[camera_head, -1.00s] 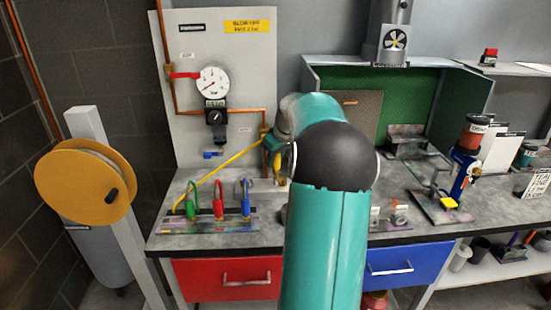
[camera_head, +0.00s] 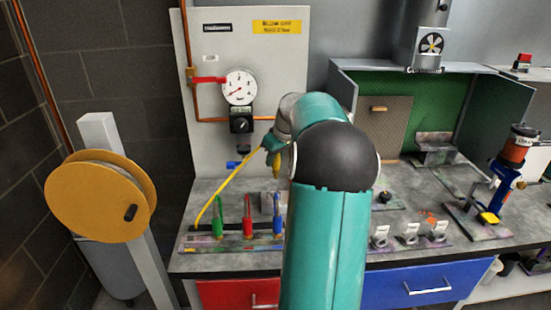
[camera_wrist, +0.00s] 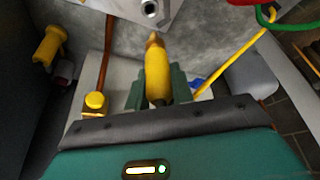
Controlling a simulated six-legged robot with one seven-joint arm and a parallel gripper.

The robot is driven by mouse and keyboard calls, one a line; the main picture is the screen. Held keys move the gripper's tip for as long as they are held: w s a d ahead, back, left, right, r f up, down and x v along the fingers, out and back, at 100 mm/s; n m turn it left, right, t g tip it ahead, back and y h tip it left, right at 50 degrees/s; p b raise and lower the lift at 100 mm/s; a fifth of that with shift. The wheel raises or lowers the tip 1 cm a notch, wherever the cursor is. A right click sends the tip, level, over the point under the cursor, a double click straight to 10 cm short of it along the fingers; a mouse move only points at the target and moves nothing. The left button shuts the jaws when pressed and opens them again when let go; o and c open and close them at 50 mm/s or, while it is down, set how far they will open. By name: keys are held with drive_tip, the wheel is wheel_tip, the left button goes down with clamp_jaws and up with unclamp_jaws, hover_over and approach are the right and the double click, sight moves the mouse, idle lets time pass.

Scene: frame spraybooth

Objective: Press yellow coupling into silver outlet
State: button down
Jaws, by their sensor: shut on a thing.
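The yellow coupling (camera_wrist: 157,74) is held between the teal jaws of my gripper (camera_wrist: 152,92) in the wrist view, its brass tip pointing toward the top of the picture. In the head view the yellow coupling (camera_head: 277,164) hangs tip-down from my gripper (camera_head: 273,146), above the bench. The outlet is not clear in the head view. A yellow hose (camera_head: 232,179) runs from the tool rack up to my gripper.
Green, red (camera_head: 247,217) and blue (camera_head: 278,215) upright pieces stand on a rack just left of my arm. A gauge (camera_head: 239,87) and copper pipe are on the panel behind. Several silver clips (camera_head: 410,234) and a blue stand (camera_head: 503,181) are to the right.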

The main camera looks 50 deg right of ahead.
sight(277, 168)
drive_tip(key=shift+s+d+r, duration=0.15)
drive_tip(key=shift+s+r, duration=0.05)
drive_tip(key=shift+s, duration=0.3)
drive_tip(key=shift+w+f, duration=0.2)
drive_tip(key=shift+w, duration=0.55)
drive_tip(key=shift+s+r, duration=0.2)
drive_tip(key=shift+s, duration=0.45)
drive_tip(key=shift+w+f, duration=0.4)
drive_tip(key=shift+s+f, duration=0.15)
drive_tip(key=shift+s, duration=0.2)
drive_tip(key=shift+x, duration=0.85)
drive_tip(key=shift+s+f, duration=0.35)
drive_tip(key=shift+f, duration=0.3)
drive_tip(key=shift+w+f, duration=0.2)
drive_tip(key=shift+f, duration=0.25)
drive_tip(key=shift+s, duration=0.1)
drive_tip(key=shift+f, duration=0.1)
